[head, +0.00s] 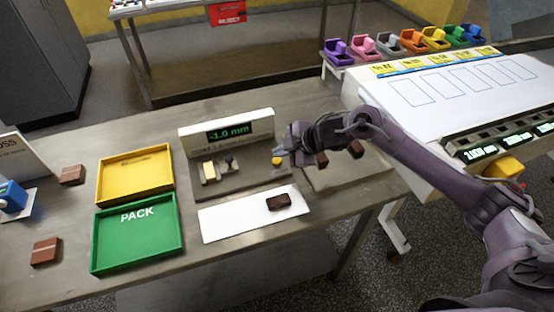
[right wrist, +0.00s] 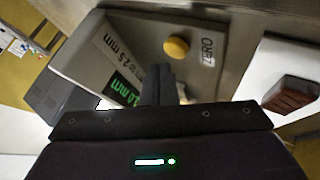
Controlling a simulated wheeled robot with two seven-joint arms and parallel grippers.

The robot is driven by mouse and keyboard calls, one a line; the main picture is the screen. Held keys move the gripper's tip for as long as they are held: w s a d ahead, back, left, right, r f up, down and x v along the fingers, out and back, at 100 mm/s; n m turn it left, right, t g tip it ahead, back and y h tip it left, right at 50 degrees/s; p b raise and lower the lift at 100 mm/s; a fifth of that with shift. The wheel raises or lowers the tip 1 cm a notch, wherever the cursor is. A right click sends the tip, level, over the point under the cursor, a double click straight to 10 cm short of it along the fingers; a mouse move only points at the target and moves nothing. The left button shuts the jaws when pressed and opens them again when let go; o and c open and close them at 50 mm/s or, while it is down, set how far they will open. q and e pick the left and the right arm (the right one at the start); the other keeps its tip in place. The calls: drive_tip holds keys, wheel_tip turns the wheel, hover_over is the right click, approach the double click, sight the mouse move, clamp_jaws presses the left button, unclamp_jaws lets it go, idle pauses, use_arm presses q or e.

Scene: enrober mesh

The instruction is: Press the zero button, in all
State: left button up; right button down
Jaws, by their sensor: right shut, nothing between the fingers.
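The gauge (head: 226,147) stands on the steel table with a green display (head: 229,134) reading -1.0 mm. Its round yellow button (head: 277,161) is at the right of its base. In the right wrist view the button (right wrist: 176,48) sits beside a ZERO label (right wrist: 206,52). My right gripper (head: 283,149) is shut and empty close by the button. In the right wrist view its fingertips (right wrist: 158,72) are just short of the button, with a gap in the picture; I cannot tell the height between them. My left gripper is not in view.
A white mat (head: 236,216) with a dark chocolate piece (head: 278,202) lies in front of the gauge. A yellow tray (head: 134,174) and a green PACK tray (head: 137,234) are to its left. A white conveyor-like table (head: 430,90) stands at the right.

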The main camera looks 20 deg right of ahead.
sight(280, 162)
idle(0.8)
drive_tip(key=shift+f, duration=0.45)
drive_tip(key=shift+f+b, duration=0.45)
drive_tip(key=shift+f, duration=0.05)
idle(0.7)
drive_tip(key=shift+r, duration=0.15)
drive_tip(key=shift+r+p, duration=0.8)
drive_tip(key=shift+p, duration=0.05)
wheel_tip(280, 162, up, 5)
drive_tip(key=p, duration=0.4)
drive_tip(key=shift+p, duration=0.35)
